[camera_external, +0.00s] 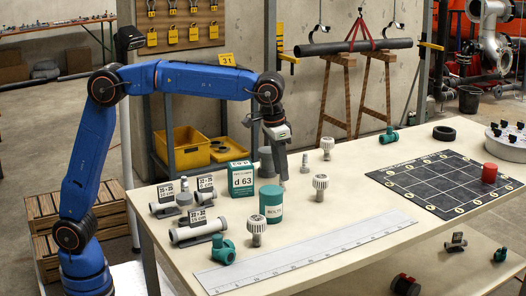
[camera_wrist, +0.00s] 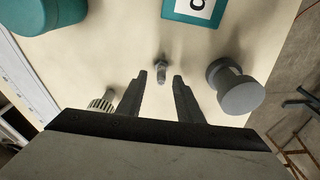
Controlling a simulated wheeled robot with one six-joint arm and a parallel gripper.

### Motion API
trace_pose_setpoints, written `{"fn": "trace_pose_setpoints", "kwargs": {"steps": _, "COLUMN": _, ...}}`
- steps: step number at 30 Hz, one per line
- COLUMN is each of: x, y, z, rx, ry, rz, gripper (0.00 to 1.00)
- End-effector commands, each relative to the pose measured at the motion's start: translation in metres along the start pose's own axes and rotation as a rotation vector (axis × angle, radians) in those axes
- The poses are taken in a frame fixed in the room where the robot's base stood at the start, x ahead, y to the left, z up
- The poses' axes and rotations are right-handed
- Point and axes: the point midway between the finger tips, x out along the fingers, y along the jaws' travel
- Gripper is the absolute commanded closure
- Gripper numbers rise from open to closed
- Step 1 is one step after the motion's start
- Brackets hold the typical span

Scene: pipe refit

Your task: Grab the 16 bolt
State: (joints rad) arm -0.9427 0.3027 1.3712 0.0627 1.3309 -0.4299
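My gripper (camera_wrist: 161,75) is open and empty, pointing down over the table, as the external view (camera_external: 284,179) also shows. In the wrist view, a small grey bolt (camera_wrist: 161,68) stands just beyond the fingertips, roughly centred between them, with no contact visible. I cannot make out a 16 on it. In the external view the fingers make it hard to tell apart. Another small grey bolt (camera_external: 304,162) stands to the right of the gripper. Larger ribbed white bolts (camera_external: 320,186) stand around; one shows beside the left finger in the wrist view (camera_wrist: 103,102).
Close by stand a green can marked BOLTS (camera_external: 271,204), a green d 63 box (camera_external: 240,180) and a grey flanged fitting (camera_wrist: 236,87). Labelled pipe pieces (camera_external: 200,229) lie at the left. A ruler (camera_external: 310,250) lies in front and a black grid mat (camera_external: 440,183) to the right.

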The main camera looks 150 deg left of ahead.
Motion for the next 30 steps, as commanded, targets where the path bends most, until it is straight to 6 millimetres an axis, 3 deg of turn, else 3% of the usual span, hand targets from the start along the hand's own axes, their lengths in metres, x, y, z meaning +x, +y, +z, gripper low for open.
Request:
{"fn": "trace_pose_setpoints", "kwargs": {"steps": 6, "x": 0.028, "y": -0.002, "z": 0.001, "rx": 0.000, "ry": 0.000, "rz": 0.000, "gripper": 0.67}}
{"fn": "trace_pose_setpoints", "kwargs": {"steps": 16, "x": 0.033, "y": -0.002, "z": 0.001, "rx": 0.000, "ry": 0.001, "rz": 0.000, "gripper": 0.67}}
{"fn": "trace_pose_setpoints", "kwargs": {"steps": 20, "x": 0.033, "y": -0.002, "z": 0.001, "rx": 0.000, "ry": 0.001, "rz": 0.000, "gripper": 0.98}}
{"fn": "trace_pose_setpoints", "kwargs": {"steps": 30, "x": 0.032, "y": -0.002, "z": 0.000, "rx": 0.001, "ry": 0.002, "rz": 0.001, "gripper": 1.00}}
